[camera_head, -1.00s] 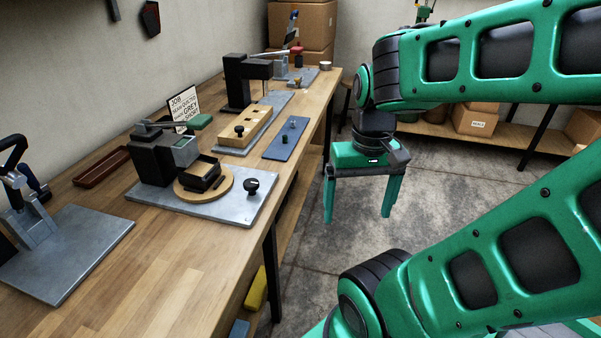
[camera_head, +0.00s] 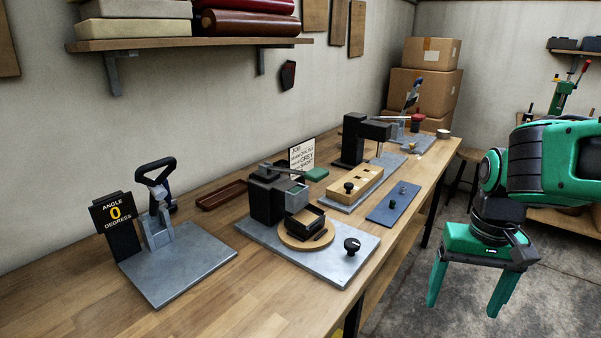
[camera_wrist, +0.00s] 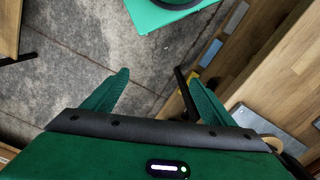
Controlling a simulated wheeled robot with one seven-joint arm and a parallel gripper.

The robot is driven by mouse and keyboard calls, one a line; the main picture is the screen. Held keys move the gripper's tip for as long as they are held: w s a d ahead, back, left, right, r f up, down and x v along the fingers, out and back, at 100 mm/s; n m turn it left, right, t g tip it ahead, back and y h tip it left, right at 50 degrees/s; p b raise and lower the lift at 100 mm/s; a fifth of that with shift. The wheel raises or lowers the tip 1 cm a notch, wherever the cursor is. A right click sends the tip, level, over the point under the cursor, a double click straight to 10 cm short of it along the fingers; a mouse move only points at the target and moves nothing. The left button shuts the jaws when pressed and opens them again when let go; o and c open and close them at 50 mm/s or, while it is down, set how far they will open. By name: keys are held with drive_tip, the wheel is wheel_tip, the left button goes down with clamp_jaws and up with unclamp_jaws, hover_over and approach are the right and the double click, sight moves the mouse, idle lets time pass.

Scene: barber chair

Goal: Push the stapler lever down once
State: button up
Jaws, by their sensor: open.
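A black press-like device (camera_head: 267,197) with a green-ended lever (camera_head: 314,174) stands on a grey metal plate on the workbench. It looks like the stapler, though no label shows this. Its lever is raised and points right, above a round wooden disc (camera_head: 300,238) holding a small black tray (camera_head: 304,222). My gripper (camera_head: 463,305) hangs to the right of the bench, over the floor, fingers pointing down. It is open, empty and well apart from the lever. The wrist view shows the spread fingers (camera_wrist: 158,78) above the concrete floor; the lever is not visible there.
An angle fixture (camera_head: 160,230) reading 0 degrees stands at the bench's left. Behind the press are a wooden block (camera_head: 355,187), a blue plate (camera_head: 393,207) and a tall black arm fixture (camera_head: 354,143). A wall shelf (camera_head: 190,43) hangs above. The near bench top is clear.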

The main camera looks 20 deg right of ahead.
clamp_jaws()
idle(1.5)
